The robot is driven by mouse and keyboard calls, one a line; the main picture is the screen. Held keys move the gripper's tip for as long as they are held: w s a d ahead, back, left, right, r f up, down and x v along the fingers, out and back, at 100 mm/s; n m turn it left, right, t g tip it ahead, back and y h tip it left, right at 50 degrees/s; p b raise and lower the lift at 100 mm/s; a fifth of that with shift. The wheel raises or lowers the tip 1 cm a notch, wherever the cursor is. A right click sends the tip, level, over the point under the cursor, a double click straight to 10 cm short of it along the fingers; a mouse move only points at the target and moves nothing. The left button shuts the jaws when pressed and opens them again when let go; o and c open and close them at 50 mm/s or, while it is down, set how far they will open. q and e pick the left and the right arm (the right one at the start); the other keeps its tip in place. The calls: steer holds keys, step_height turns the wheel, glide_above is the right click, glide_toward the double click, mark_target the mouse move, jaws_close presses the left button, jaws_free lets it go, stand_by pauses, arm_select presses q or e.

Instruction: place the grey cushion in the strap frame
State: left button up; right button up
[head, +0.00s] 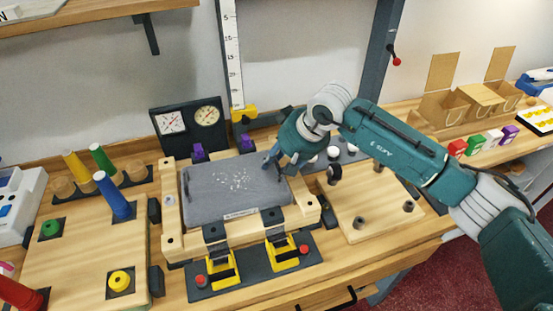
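The grey cushion (222,193) lies flat within the light wooden strap frame (184,246), with pale speckles on top and a small label at its front edge. Dark straps with yellow buckles (222,268) are at the frame's front side, and purple clips (198,152) are at its back. My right gripper (270,161) is at the cushion's back right edge, close to or touching it. Its fingers are small and partly hidden by its own body, so I cannot tell whether they grip the cushion. My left gripper is not in view.
A peg board (75,260) with coloured pegs stands left of the frame. A wooden board with dark knobs (375,205) lies to the right. Two dial gauges (190,121) stand behind. Open cardboard boxes (445,105) and small coloured boxes (475,144) are at the far right.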

steer(key=shift+w+a, duration=0.25)
steer(key=shift+w, duration=0.2)
steer(key=b+v, duration=0.3)
steer(key=v, duration=0.9)
steer(key=shift+r, duration=0.2)
steer(key=shift+d, duration=0.1)
